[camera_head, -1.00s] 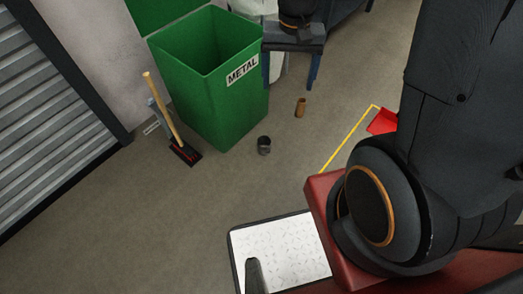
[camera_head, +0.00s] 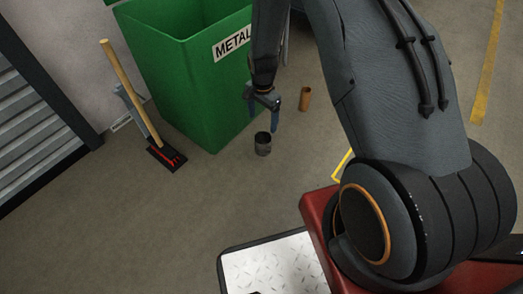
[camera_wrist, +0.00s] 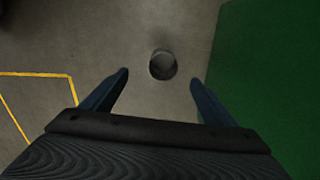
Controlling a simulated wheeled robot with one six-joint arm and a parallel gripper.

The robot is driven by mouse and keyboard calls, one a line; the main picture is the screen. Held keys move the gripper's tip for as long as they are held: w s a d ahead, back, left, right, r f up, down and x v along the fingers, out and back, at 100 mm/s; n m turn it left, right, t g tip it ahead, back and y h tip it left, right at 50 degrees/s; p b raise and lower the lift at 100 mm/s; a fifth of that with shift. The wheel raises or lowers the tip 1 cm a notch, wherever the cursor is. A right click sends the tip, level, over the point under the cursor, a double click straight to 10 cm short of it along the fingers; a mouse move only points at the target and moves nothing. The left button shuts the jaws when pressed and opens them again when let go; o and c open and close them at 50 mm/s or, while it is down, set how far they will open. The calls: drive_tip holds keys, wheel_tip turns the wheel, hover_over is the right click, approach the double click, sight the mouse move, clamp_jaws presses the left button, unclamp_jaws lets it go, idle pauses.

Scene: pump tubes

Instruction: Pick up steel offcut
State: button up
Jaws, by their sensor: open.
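The steel offcut (camera_head: 263,144) is a short, dark grey cylinder standing on the floor in front of the green bin. In the wrist view the offcut (camera_wrist: 163,64) shows from above as a round piece, centred just beyond and between my fingertips. My gripper (camera_head: 263,119) points down above the offcut, with its two blue fingers spread. In the wrist view my gripper (camera_wrist: 160,77) is open and nothing is between its fingers. A gap seems to remain between fingertips and offcut, but its height is hard to judge.
The green METAL bin (camera_head: 180,85) stands close behind and left of the offcut, and right in the wrist view (camera_wrist: 260,70). A brown tube piece (camera_head: 305,98) stands to the right. Floor in front is clear.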

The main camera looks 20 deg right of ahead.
sight(261, 137)
drive_tip(key=shift+m, duration=0.9)
drive_tip(key=f+b, duration=0.1)
drive_tip(key=f, duration=0.3)
drive_tip(key=w+f+b, duration=0.1)
drive_tip(key=f, duration=0.3)
drive_tip(key=w+f+b, duration=0.1)
drive_tip(key=f+b, duration=0.1)
drive_tip(key=f, duration=0.1)
drive_tip(key=shift+w+f, duration=0.1)
drive_tip(key=shift+f, duration=0.3)
drive_tip(key=shift+s+d+f+b, duration=0.1)
drive_tip(key=shift+f+b, duration=0.6)
drive_tip(key=shift+f, duration=0.5)
drive_tip(key=shift+s+d+f+b, duration=0.15)
drive_tip(key=shift+f+b, duration=0.6)
drive_tip(key=shift+f, duration=0.45)
drive_tip(key=shift+s+d+f+b, duration=0.1)
drive_tip(key=shift+f+b, duration=0.6)
drive_tip(key=shift+f, duration=0.5)
drive_tip(key=c, duration=1.2)
drive_tip(key=shift+r+p, duration=2.5)
drive_tip(key=shift+r, duration=2.55)
drive_tip(key=shift+c, duration=0.2)
